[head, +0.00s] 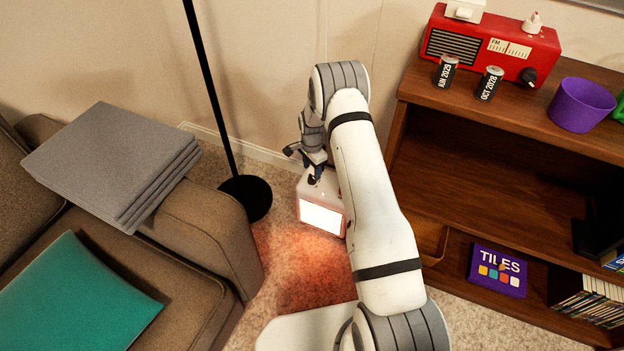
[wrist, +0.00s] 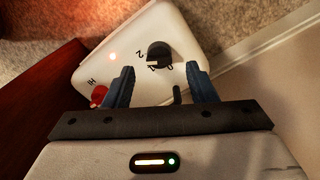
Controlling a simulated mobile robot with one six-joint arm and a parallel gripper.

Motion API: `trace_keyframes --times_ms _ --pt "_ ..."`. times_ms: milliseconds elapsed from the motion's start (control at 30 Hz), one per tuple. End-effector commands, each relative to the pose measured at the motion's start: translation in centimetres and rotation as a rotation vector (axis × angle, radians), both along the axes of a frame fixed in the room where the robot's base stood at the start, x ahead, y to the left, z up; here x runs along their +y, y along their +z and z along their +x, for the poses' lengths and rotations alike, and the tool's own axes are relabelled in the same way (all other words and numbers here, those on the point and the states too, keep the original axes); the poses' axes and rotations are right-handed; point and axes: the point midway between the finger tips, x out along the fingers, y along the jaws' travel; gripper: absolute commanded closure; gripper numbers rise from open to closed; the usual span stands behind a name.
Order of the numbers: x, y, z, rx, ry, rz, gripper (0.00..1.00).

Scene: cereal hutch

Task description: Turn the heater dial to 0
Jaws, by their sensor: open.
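The heater (head: 321,216) is a small pale box on the carpet, with its front panel glowing bright. In the wrist view its white top (wrist: 185,22) carries a black dial (wrist: 158,53), with small printed figures beside it, a 2 among them. A pale mark shows at the dial's near edge; I cannot tell which figure it points to. A red control (wrist: 98,94) sits by the letters HI, and a small light glows on the top. My gripper (wrist: 160,71) is open, its blue fingers spread either side of the dial in the picture; I cannot tell contact. In the head view my gripper (head: 314,174) is just above the heater.
A black lamp pole with a round base (head: 246,197) stands left of the heater, beside the brown sofa (head: 205,232). The wooden hutch (head: 445,130) is on the right, bearing a red radio (head: 490,45), cans and a purple pot (head: 580,105). The wall is close behind.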

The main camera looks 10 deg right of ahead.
Motion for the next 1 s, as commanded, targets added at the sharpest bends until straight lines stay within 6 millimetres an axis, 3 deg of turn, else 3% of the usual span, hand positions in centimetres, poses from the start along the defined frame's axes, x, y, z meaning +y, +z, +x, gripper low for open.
trace_keyframes --times_ms 33,200,633,1000 --pt "0.0 -1.3 -0.1 0.002 0.0 0.0 0.49" --pt "0.0 -3.5 -0.1 0.002 0.0 0.0 0.49" --pt "-0.1 -4.4 0.0 0.0 0.0 0.0 0.49" --pt "-0.1 -4.3 0.0 0.0 0.0 0.0 0.8"
